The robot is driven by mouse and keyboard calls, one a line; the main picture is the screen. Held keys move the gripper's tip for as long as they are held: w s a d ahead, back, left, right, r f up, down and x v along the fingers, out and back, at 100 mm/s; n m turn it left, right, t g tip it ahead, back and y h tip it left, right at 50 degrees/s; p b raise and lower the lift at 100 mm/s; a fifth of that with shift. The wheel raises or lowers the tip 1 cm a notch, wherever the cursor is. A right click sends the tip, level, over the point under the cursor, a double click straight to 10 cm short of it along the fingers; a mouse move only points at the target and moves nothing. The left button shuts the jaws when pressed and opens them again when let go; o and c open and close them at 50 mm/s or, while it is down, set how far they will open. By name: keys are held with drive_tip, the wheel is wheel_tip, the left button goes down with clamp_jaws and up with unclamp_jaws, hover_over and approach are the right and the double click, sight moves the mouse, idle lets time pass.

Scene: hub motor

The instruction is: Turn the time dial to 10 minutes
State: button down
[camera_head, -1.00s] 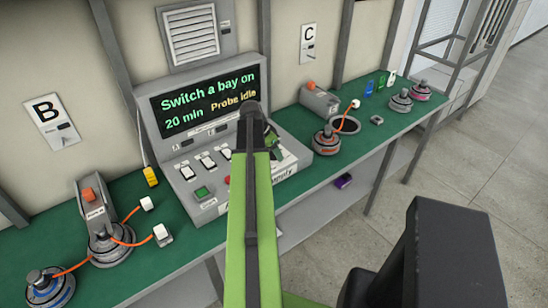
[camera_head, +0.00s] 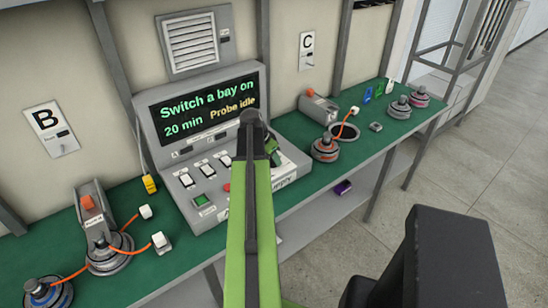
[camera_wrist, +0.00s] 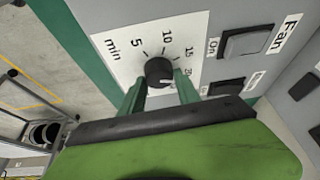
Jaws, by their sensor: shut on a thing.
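The time dial (camera_wrist: 158,68) is a small round black knob on a white "min" label marked 5, 10, 15 and 20 in the wrist view. My gripper (camera_wrist: 158,80) has its two green fingers on either side of the knob and is shut on it. A small pale mark shows on the knob, but I cannot clearly tell which number it faces. In the head view my arm hides the dial. The display (camera_head: 204,106) there reads "Switch a bay on", "20 min" and "Probe idle".
White rocker switches (camera_head: 207,170) and a green button (camera_head: 202,200) sit on the grey console, left of my arm. Motors with orange cables (camera_head: 107,255) stand on the green bench at left, with others at right.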

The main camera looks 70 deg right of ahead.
drive_tip(key=n, duration=0.1)
drive_tip(key=n+t, duration=0.1)
drive_tip(key=shift+s+a+f+n, duration=0.1)
drive_tip(key=shift+a+n, duration=0.3)
drive_tip(key=n+t, duration=0.1)
drive_tip(key=n, duration=0.1)
drive_tip(key=n+t, duration=0.1)
drive_tip(key=n, duration=0.2)
drive_tip(key=shift+s+d, duration=0.1)
drive_tip(key=shift+s, duration=0.05)
drive_tip(key=n, duration=0.2)
drive_tip(key=n+t, duration=0.1)
drive_tip(key=n, duration=0.2)
drive_tip(key=shift+s+d+t, duration=0.1)
drive_tip(key=shift+t, duration=0.2)
drive_tip(key=shift+s+d+n+t+y, duration=0.1)
drive_tip(key=shift+n+t+y, duration=0.25)
drive_tip(key=shift+n, duration=0.75)
drive_tip(key=shift+n+t+y, duration=0.25)
drive_tip(key=shift+n+y, duration=0.2)
drive_tip(key=shift+n, duration=0.65)
drive_tip(key=c, duration=0.9)
unclamp_jaws()
